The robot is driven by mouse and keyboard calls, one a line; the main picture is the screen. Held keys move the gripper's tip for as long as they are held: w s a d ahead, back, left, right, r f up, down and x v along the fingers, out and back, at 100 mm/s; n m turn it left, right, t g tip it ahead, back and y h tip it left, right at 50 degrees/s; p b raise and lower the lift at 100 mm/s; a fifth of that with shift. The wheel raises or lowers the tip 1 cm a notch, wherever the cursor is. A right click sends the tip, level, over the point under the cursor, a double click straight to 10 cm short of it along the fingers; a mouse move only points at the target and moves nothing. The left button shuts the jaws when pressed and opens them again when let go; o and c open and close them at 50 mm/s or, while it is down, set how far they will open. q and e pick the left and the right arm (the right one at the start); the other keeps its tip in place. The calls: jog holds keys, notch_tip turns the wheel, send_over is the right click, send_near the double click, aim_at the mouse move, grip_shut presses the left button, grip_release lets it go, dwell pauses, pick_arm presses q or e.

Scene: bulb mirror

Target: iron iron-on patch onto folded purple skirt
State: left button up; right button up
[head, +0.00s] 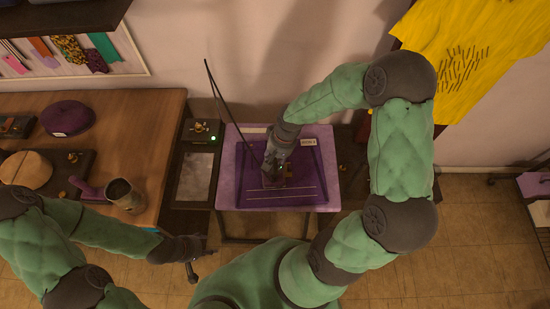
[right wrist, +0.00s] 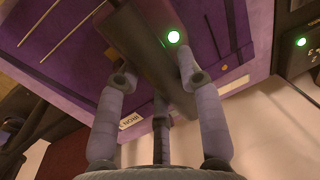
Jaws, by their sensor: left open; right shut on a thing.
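The folded purple skirt (head: 310,175) lies flat on a lilac-topped stand (head: 228,170) in the middle of the head view, with pale lines near its front edge. It also fills much of the right wrist view (right wrist: 85,70). My right gripper (head: 273,174) is over the skirt, shut on the dark iron (right wrist: 150,50), whose green light glows. Whether the iron touches the cloth is unclear. The iron-on patch cannot be made out for certain; the iron and gripper cover that area.
Left of the stand is a narrow unit with a green-lit control box (head: 200,131) and a pale metal plate (head: 195,177). A wooden table (head: 145,130) holds a purple hat (head: 68,118) and a metal cup (head: 124,195). A thin black cord (head: 222,100) rises behind the skirt.

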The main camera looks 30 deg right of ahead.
jog(key=shift+f+b, duration=0.3)
jog(key=shift+b, duration=0.05)
dwell(0.7)
jog(key=shift+r, duration=0.15)
dwell(1.0)
jog(key=shift+r+p, duration=0.75)
jog(key=shift+r, duration=0.1)
